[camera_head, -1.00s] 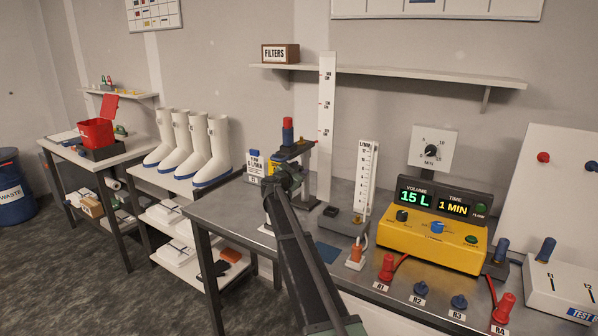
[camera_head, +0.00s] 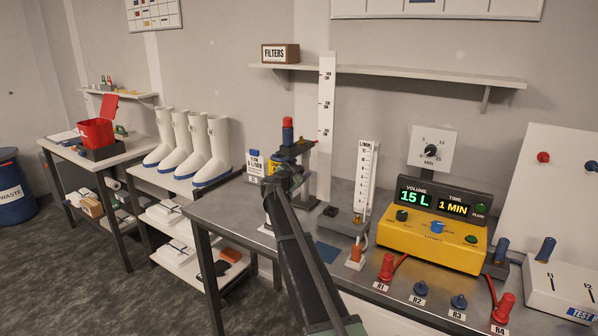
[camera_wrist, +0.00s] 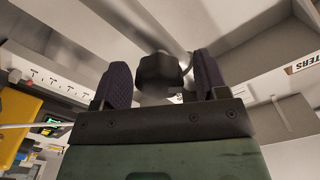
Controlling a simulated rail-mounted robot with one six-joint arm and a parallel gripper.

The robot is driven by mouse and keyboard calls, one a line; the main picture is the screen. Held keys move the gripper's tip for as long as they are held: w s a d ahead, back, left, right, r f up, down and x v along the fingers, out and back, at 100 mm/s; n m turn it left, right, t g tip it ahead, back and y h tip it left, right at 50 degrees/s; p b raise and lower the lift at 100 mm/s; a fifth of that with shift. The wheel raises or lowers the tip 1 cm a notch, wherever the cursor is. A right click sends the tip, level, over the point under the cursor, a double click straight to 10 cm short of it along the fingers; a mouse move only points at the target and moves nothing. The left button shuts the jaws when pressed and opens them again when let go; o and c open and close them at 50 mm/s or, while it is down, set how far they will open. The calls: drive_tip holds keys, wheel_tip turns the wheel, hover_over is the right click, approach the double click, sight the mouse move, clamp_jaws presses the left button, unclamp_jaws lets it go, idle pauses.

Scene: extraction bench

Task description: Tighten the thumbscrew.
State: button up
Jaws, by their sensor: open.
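The thumbscrew, a dark ribbed knob (camera_wrist: 158,74), shows in the wrist view between the two purple-grey fingers of my gripper (camera_wrist: 161,82). The fingers are apart, with a gap visible on each side of the knob. I cannot tell how far along the fingers the knob sits. In the head view my gripper (camera_head: 285,168) is at the grey stand (camera_head: 310,165), just below a red and blue capped piece (camera_head: 288,131). My own arm and gripper hide the thumbscrew in that view.
A tall white ruler (camera_head: 326,120) stands behind the stand. A flow tube (camera_head: 367,180) and the yellow control box (camera_head: 430,243) are to the right. A small sign (camera_head: 255,163) is to the left. A shelf (camera_head: 400,77) is on the wall above.

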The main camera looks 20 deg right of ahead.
drive_tip(key=v, duration=1.1)
drive_tip(key=shift+d, duration=0.1)
